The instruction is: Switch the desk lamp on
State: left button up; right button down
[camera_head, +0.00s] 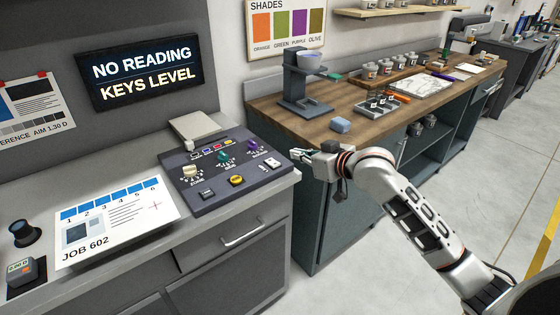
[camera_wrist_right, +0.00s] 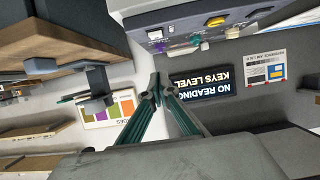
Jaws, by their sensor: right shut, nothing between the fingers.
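No desk lamp can be made out for certain in either view. A dark control console (camera_head: 216,192) lies on the grey cabinet top at centre left. It bears knobs, small coloured buttons, a yellow button (camera_head: 237,180) and pale switches (camera_head: 271,162) near its right edge. My right gripper (camera_head: 296,154) is shut and empty, just right of the console's right edge and apart from it, pointing left. In the right wrist view its green fingers (camera_wrist_right: 159,90) meet, and the console (camera_wrist_right: 180,35) shows upside down beyond them. My left gripper is out of view.
A lit sign (camera_head: 143,75) reading "NO READING KEYS LEVEL" hangs on the wall. A JOB 602 sheet (camera_head: 118,219) lies left of the console. A wooden bench (camera_head: 350,135) with a grey stand (camera_head: 305,85) and a blue block (camera_head: 340,125) is behind my right arm. The floor at right is clear.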

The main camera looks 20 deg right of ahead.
send_over(280, 170)
jog(key=f, duration=0.3)
jog(key=shift+w+a+f, duration=0.15)
jog(key=shift+w+f, duration=0.05)
jog(key=shift+w, duration=0.1)
notch_tip(280, 170, down, 3)
jog(key=shift+s+r, duration=0.15)
jog(key=shift+s+f, duration=0.1)
jog(key=shift+f, duration=0.6)
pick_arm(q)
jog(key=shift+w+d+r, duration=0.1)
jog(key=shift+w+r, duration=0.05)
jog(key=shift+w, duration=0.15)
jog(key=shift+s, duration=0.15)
